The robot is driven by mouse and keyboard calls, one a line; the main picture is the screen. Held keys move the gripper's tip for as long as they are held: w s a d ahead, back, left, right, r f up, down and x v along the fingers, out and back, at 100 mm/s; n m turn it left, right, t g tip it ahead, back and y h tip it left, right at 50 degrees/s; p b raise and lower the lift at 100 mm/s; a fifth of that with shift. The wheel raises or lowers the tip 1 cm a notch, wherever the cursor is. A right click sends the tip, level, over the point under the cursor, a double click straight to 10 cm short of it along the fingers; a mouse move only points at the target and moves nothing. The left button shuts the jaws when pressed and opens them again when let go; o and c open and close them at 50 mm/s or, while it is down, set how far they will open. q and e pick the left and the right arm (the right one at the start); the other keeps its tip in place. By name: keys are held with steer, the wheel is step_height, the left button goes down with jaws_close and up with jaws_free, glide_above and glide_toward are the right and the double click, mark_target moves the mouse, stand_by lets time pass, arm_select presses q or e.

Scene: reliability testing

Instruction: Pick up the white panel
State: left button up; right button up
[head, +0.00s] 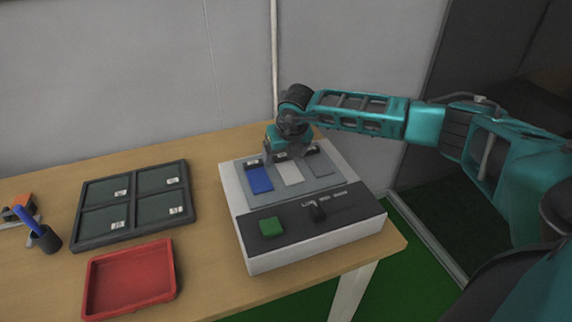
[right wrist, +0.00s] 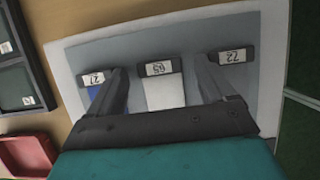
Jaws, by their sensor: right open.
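The white panel (head: 290,173) lies in the middle of three panels on the grey plate of a test device. In the right wrist view the white panel (right wrist: 165,93) has a dark, labelled end piece. The blue panel (head: 260,181) lies to its left and a grey panel (head: 320,165) to its right. My right gripper (head: 287,155) is over the far end of the panels. In the right wrist view its open fingers (right wrist: 160,70) appear either side of the white panel, with nothing held. Whether they touch anything is unclear. My left gripper is out of view.
The device (head: 345,227) has a green button (head: 271,227) and a dark switch (head: 317,211) at its front. A black four-compartment tray (head: 133,233) and a red tray (head: 132,274) stand left. The wall is close behind.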

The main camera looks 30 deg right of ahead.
steer(key=shift+c, duration=0.5)
steer(key=c, duration=1)
